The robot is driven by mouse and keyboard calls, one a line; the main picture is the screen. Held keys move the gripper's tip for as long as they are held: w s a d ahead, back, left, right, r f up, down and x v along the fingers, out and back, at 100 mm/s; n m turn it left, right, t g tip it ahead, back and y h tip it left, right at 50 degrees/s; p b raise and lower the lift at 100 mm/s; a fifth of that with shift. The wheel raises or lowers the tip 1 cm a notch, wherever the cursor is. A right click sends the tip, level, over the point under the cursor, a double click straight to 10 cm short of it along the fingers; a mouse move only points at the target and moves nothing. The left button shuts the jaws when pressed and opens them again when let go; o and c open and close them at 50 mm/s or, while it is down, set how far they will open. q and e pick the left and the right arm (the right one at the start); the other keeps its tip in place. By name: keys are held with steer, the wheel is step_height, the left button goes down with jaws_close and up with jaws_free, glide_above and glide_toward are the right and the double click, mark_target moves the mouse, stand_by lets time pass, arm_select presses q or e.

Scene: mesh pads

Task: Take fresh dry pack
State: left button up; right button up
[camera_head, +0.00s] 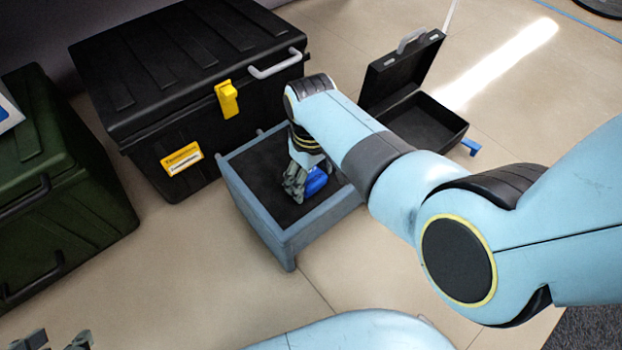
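A small blue pack (317,181) lies in a grey open-topped bin (318,222) with a dark inside, in the middle of the head view. I cannot read any label on it. My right gripper (297,184) points down into the bin, right against the pack's left side as seen here. Its fingers and wrist hide part of the pack, so whether they grip it is not clear. My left gripper (58,341) shows only by its fingertips at the bottom left corner. They stand apart with nothing between them.
A large black case (150,110) with a yellow latch stands closed behind the bin. A dark green case (70,190) is at the left. An open black case (425,120) lies at the back right. Tiled floor is bare left of and in front of the bin.

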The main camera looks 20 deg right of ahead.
mark_target(312, 174)
steer(key=c, duration=0.9)
arm_select(q)
steer(key=shift+w, duration=0.1)
